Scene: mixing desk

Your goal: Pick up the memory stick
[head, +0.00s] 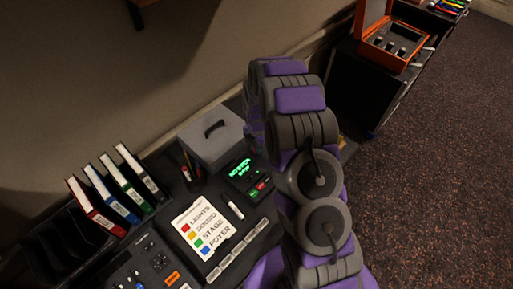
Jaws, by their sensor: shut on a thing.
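My purple and grey arm (308,130) rises from the bottom and bends over at the top, right of the desk's middle. The end of the arm is hidden behind its own links, so my gripper and anything in it do not show. I cannot make out a memory stick for certain. A small white object with a dark end (236,210) lies on the desk beside the label card; I cannot tell what it is.
The label card (206,227) lies beside mixer controls (148,265). A green-lit display box (248,176), grey case (212,139), pen cup (193,178) and upright binders (109,190) stand behind. An open orange case (391,45) sits farther right. Carpeted floor is clear at right.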

